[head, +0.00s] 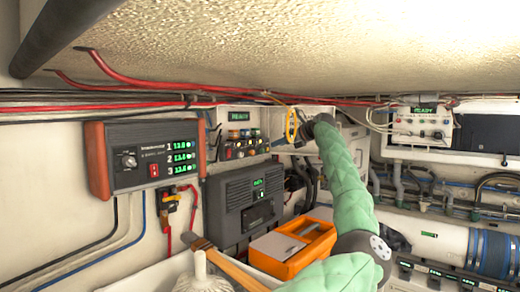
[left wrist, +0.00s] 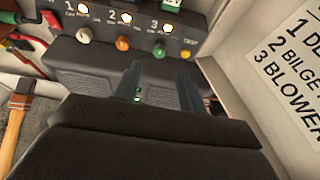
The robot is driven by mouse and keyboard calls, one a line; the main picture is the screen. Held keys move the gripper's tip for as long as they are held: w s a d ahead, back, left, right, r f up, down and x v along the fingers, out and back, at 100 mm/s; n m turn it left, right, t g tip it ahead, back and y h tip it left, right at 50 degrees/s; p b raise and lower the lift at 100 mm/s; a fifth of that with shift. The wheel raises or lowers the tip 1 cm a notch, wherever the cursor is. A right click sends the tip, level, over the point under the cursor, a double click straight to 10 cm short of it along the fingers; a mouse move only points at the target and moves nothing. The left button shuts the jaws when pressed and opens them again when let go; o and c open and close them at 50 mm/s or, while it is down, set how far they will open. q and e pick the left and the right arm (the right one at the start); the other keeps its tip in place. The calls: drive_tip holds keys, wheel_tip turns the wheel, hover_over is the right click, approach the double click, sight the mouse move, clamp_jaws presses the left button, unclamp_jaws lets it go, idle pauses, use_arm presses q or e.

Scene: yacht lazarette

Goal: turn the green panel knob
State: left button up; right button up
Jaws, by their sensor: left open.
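The green knob (left wrist: 159,50) is the rightmost of three knobs on a dark switch panel (left wrist: 105,28) in the left wrist view. A white knob (left wrist: 83,35) and an orange knob (left wrist: 123,43) sit to its left. My left gripper (left wrist: 160,75) is open and empty. In that view its two fingers point toward the panel, with the green knob just beyond and between the tips. I see no contact. In the head view the panel (head: 240,146) is on the back wall and my left gripper (head: 291,126) is to its right, its fingers hard to make out. My right gripper is not in view.
A dark grey box (head: 243,203) stands below the panel. An orange toolbox (head: 297,249) and a wooden-handled hammer (head: 235,267) lie in front. A red-sided meter unit (head: 145,155) hangs at left. A lettered placard (left wrist: 288,62) is right of my fingers. Red cables run above.

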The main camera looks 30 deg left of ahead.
sight(264, 150)
use_arm(q)
drive_tip(key=p+x, duration=0.4)
drive_tip(key=x, duration=0.4)
drive_tip(key=shift+f+p, duration=0.1)
drive_tip(key=shift+p, duration=0.3)
drive_tip(key=shift+c, duration=1.1)
drive_tip(key=shift+s+d, duration=0.1)
clamp_jaws()
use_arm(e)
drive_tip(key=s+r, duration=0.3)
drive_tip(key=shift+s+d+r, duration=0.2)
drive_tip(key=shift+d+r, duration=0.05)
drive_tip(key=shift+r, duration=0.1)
